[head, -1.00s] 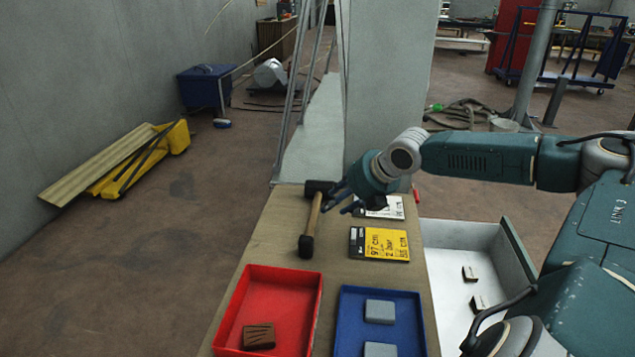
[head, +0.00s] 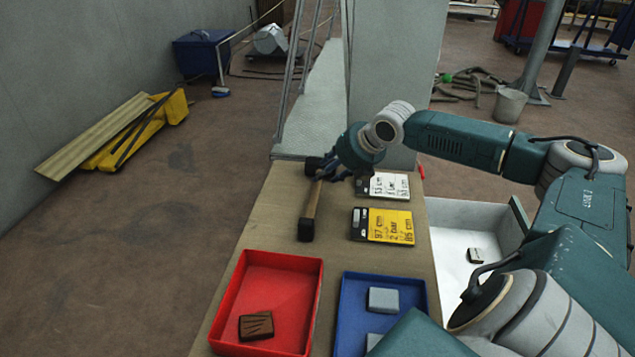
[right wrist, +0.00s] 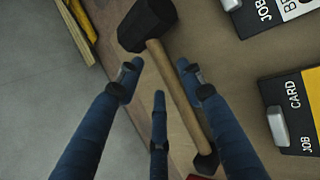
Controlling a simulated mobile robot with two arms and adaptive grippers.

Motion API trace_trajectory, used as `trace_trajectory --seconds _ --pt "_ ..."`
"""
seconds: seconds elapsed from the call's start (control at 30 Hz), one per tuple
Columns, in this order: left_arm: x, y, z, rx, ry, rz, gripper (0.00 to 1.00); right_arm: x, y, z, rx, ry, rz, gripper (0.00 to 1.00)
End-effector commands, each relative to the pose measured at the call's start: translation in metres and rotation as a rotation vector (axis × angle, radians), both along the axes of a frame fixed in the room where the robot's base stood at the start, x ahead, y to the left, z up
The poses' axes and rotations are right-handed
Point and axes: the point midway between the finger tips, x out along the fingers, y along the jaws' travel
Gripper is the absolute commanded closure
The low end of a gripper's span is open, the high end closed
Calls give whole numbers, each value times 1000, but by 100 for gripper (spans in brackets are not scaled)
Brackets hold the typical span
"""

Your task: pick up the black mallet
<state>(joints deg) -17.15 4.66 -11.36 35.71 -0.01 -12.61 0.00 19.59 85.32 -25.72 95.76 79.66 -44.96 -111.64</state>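The black mallet (head: 312,205) lies on the narrow bench, its head at the far end and its wooden handle running toward me. In the right wrist view its black head (right wrist: 147,25) is at the top and its handle (right wrist: 178,92) slants down to a black end cap. My right gripper (head: 328,174) is just above the handle near the head. In the right wrist view its blue fingers (right wrist: 160,80) are spread and empty, with the handle below and between them; contact is not visible. My left gripper is not in view.
A yellow job card (head: 385,226) and a white one (head: 388,186) lie right of the mallet. A red tray (head: 314,300) with a brown block (head: 256,325) and a blue tray (head: 347,310) with grey blocks stand nearer. A white bin (head: 450,270) is at right.

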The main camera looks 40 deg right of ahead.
Motion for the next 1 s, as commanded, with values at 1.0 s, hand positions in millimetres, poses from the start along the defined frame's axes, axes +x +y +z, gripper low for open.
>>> trace_trajectory --seconds 1.0 --pt "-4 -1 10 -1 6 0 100 33 3 -37 -1 -3 0 100"
